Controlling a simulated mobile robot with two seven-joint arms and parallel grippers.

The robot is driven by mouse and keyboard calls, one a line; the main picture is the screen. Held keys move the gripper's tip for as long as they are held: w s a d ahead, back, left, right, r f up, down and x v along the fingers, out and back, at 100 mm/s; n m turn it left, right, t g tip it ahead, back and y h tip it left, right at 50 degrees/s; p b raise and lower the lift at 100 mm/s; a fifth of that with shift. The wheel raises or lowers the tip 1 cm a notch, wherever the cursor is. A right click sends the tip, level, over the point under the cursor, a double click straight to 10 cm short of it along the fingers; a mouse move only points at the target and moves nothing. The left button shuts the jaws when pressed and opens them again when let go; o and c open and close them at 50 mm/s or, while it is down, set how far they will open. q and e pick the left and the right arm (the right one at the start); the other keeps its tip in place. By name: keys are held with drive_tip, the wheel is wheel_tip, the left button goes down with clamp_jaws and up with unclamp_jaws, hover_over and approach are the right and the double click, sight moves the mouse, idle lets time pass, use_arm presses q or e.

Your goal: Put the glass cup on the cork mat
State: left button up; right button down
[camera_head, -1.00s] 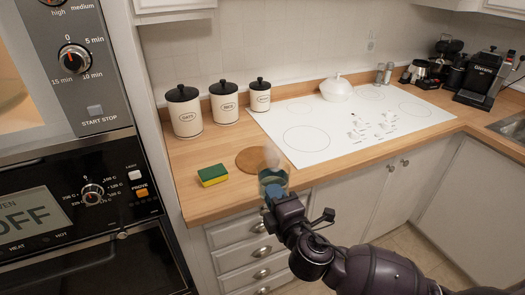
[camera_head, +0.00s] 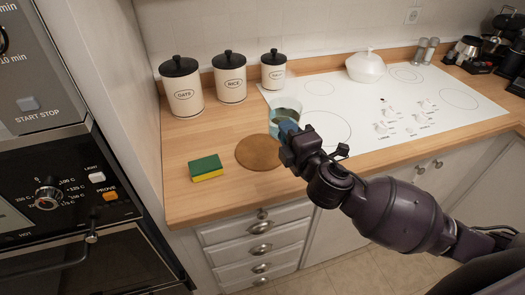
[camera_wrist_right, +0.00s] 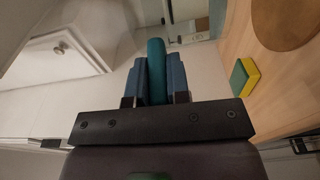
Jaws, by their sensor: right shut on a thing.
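The glass cup (camera_head: 284,110) is a clear, teal-tinted cup. My right gripper (camera_head: 288,131) is shut on it, and the cup appears up and to the right of the cork mat, in front of the cooktop's left edge. Its height above the surface is hard to tell. In the right wrist view, the blue fingers (camera_wrist_right: 158,80) close on a teal part of the cup (camera_wrist_right: 156,65). The round brown cork mat (camera_head: 255,153) lies bare on the wooden counter; part of it shows in the right wrist view (camera_wrist_right: 286,22). My left gripper is not in view.
A yellow-green sponge (camera_head: 206,168) lies left of the mat. Canisters marked oats (camera_head: 183,97), rice (camera_head: 230,85) and a smaller one (camera_head: 273,74) stand behind. The white cooktop (camera_head: 345,115) is to the right, with a lidded white pot (camera_head: 366,67) on it.

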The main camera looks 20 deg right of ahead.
drive_tip(key=w+r+n+y+b, duration=0.1)
drive_tip(key=w+r+y+b, duration=0.1)
drive_tip(key=w+r, duration=0.15)
wheel_tip(320, 180, up, 5)
drive_tip(key=n+g+y+b, duration=0.1)
drive_tip(key=n+y, duration=0.1)
drive_tip(key=y, duration=0.1)
hover_over(268, 168)
wheel_tip(268, 168, down, 19)
drive_tip(key=b, duration=0.5)
drive_tip(key=shift+f, duration=0.3)
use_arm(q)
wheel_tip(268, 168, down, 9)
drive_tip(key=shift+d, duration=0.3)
